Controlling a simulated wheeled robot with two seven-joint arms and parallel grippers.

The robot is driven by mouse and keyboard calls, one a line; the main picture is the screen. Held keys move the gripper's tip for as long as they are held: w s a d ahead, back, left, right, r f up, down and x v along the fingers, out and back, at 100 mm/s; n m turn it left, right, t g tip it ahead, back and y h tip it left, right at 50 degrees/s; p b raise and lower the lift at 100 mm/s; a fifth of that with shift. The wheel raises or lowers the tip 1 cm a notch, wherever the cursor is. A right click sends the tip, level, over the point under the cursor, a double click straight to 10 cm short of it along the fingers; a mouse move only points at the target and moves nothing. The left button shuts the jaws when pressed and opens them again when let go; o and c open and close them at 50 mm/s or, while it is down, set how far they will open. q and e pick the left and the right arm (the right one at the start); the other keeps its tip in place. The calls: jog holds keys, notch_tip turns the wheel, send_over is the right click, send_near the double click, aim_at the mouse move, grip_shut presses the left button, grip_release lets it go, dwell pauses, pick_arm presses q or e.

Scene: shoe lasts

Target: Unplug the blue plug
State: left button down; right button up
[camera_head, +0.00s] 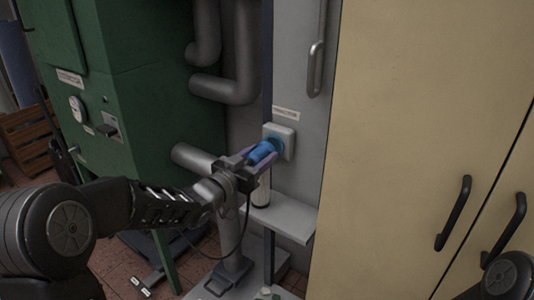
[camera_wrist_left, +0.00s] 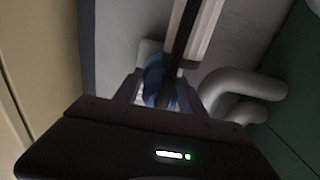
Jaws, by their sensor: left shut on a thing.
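The blue plug (camera_head: 262,152) is at a pale square wall socket (camera_head: 282,139) on the grey panel. My left gripper (camera_head: 264,157) is shut on the blue plug, with its purple-tinted fingers on either side of it. The plug's front end meets the socket face; I cannot tell how deep it sits. In the left wrist view the blue plug (camera_wrist_left: 153,78) shows between the fingertips, partly hidden by a dark bar and the gripper body. My right gripper is not in view; only a dark piece of my right arm shows at the lower right.
A small grey shelf (camera_head: 280,217) juts out below the socket, with a white cylinder (camera_head: 261,192) near my left gripper. A tan cabinet (camera_head: 420,130) with black handles stands right. A green machine (camera_head: 150,90) and grey pipes (camera_head: 228,88) stand left.

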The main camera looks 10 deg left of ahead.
aim_at(252, 161)
pick_arm(q)
jog(key=shift+b+v, duration=0.3)
jog(key=shift+v, duration=1.3)
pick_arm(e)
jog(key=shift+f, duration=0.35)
